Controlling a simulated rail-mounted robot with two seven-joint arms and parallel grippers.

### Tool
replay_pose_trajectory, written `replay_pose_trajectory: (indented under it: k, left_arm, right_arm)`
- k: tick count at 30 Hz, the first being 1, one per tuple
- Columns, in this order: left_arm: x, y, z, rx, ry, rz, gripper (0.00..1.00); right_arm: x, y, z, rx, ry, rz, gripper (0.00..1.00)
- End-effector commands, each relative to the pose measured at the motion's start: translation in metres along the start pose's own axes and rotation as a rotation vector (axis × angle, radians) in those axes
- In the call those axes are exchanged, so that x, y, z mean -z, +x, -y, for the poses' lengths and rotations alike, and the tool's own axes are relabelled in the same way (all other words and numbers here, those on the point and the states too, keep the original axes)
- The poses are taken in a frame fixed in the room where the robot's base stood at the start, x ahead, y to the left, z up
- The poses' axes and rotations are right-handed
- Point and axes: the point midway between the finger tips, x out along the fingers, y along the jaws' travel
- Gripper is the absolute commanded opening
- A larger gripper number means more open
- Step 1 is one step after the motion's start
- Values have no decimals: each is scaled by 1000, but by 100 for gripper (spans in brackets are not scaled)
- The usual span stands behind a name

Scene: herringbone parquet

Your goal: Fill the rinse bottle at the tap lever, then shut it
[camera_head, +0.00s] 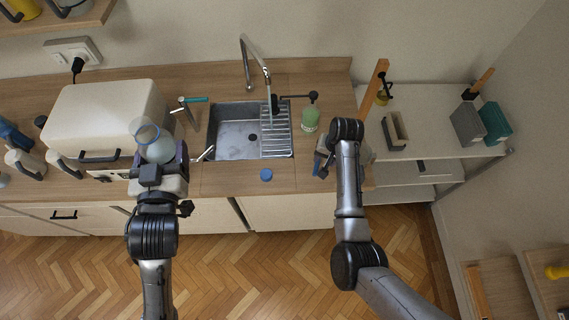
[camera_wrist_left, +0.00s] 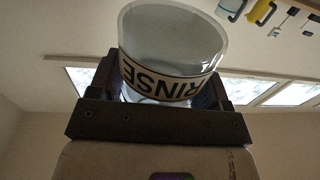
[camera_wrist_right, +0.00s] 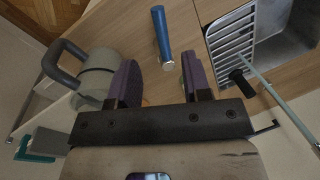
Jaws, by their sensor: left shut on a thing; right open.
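The clear rinse bottle (camera_head: 158,148) is in my left gripper (camera_head: 160,168), held in front of the cream box on the counter, left of the sink. The left wrist view shows its clear wall and RINSE label (camera_wrist_left: 172,82) between the fingers. I cannot tell how full it is. The curved tap (camera_head: 267,72) rises behind the steel sink (camera_head: 232,153). A teal-handled lever (camera_head: 194,99) stands left of the sink. A blue round cap (camera_head: 266,174) lies on the counter in front of the sink. My right gripper (camera_wrist_right: 158,85) is open and empty, right of the sink.
A green bottle (camera_head: 310,120) stands right of the sink. A blue-handled tool (camera_wrist_right: 161,35) lies beyond my right fingers; a grey mug (camera_wrist_right: 97,72) is beside them. The cream box (camera_head: 105,110) fills the counter's left. Counter around the cap is clear.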

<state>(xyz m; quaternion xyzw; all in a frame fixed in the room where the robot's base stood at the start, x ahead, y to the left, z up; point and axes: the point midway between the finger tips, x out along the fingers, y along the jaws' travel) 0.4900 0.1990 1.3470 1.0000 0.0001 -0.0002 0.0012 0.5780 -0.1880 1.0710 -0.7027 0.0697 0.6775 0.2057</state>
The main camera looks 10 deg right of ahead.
Motion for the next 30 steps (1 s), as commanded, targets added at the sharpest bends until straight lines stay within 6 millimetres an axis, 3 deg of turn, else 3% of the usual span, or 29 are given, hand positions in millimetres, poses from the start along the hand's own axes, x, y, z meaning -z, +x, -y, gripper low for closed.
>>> replay_pose_trajectory:
  k: [6, 15, 30]
  left_arm:
    - [-2, 0, 0, 0, 0, -2, 30]
    - [-6, 0, 0, 0, 0, -2, 30]
    - [-6, 0, 0, 0, 0, -2, 30]
  right_arm:
    - [0, 40, 0, 0, -1, 2, 44]
    - [0, 75, 0, 0, -1, 0, 44]
    - [0, 85, 0, 0, -1, -2, 44]
